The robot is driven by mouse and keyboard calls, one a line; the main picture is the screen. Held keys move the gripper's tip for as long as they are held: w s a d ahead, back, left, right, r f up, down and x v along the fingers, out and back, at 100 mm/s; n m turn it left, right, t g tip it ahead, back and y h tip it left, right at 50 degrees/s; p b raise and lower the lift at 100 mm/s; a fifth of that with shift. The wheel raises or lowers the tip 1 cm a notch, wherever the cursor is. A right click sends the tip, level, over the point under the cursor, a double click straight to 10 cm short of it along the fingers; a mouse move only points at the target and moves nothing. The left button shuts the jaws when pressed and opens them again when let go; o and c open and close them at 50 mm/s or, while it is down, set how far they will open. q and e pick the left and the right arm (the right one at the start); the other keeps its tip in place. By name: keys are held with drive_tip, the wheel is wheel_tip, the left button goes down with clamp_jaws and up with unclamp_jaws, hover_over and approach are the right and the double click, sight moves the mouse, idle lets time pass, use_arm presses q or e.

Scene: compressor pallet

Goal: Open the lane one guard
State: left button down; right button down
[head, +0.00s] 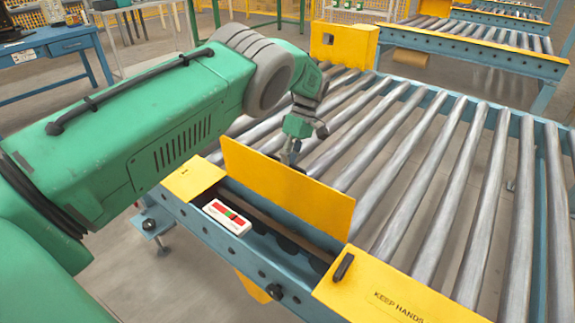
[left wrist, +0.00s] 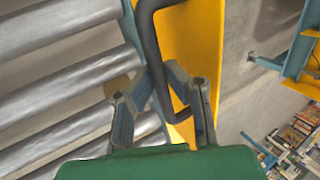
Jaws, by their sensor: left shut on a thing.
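The yellow guard panel (head: 285,190) stands raised, near upright, along the edge of the roller conveyor. Below it an opening in the blue side rail shows a white box (head: 227,217) with red and green marks. My left gripper (head: 293,150) is on the roller side of the panel, its fingertips partly hidden behind the panel's upper edge. In the left wrist view, my left gripper (left wrist: 163,88) is shut on a dark bent handle (left wrist: 150,42) on the yellow panel (left wrist: 200,45). This handle is hidden in the head view. My right gripper is not in view.
A yellow cover (head: 375,292) reading "KEEP HANDS", with its own black handle (head: 343,267), lies flat at the front right. Grey rollers (head: 430,160) fill the right side. A blue table (head: 55,45) stands at the far left.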

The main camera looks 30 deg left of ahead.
use_arm(q)
drive_tip(key=shift+w+d, duration=0.1)
drive_tip(key=shift+w, duration=0.15)
drive_tip(key=c, duration=1.6)
unclamp_jaws()
drive_tip(key=shift+w+f, duration=0.15)
drive_tip(key=shift+w, duration=0.05)
wheel_tip(320, 180, up, 10)
drive_tip(key=shift+f, duration=0.1)
